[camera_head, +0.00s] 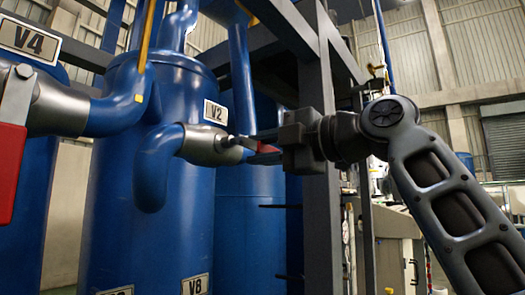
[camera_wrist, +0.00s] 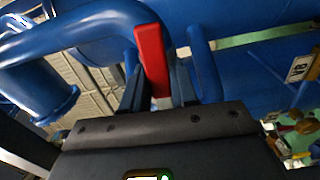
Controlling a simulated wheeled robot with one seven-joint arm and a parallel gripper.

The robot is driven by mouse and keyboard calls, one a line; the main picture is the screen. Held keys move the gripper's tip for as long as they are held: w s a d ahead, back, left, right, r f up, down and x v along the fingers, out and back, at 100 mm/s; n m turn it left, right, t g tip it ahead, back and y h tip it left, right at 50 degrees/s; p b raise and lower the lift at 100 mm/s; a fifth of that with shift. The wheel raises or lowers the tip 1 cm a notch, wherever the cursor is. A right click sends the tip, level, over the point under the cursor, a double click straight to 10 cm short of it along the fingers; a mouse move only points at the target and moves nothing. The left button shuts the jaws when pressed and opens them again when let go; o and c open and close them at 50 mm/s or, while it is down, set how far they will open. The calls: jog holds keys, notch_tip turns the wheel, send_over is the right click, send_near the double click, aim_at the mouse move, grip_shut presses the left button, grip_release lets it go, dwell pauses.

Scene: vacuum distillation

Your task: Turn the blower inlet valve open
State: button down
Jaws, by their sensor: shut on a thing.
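A grey valve body (camera_head: 203,146) sits on a blue pipe elbow beside the V2 label (camera_head: 215,112). Its red handle (camera_head: 266,149) points right, toward my gripper (camera_head: 258,143). In the wrist view the red handle (camera_wrist: 152,58) stands between the two dark fingers of my gripper (camera_wrist: 156,88). The gripper is shut on the handle. In the head view the fingers hide part of the handle. I cannot tell from the labels whether this is the blower inlet valve.
A second valve's red handle (camera_head: 10,170) hangs down at the left, below the V4 label (camera_head: 30,41). A large blue tank (camera_head: 110,215) stands behind the valve. A dark steel frame post (camera_head: 318,230) stands close to my gripper. Blue pipes run above.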

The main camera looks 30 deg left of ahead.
jog(key=c, duration=1)
grip_release()
jog(key=shift+o, duration=0.2)
jog(key=d, duration=0.7)
jog(key=shift+s+d+b, duration=0.3)
jog(key=shift+s+d, duration=0.05)
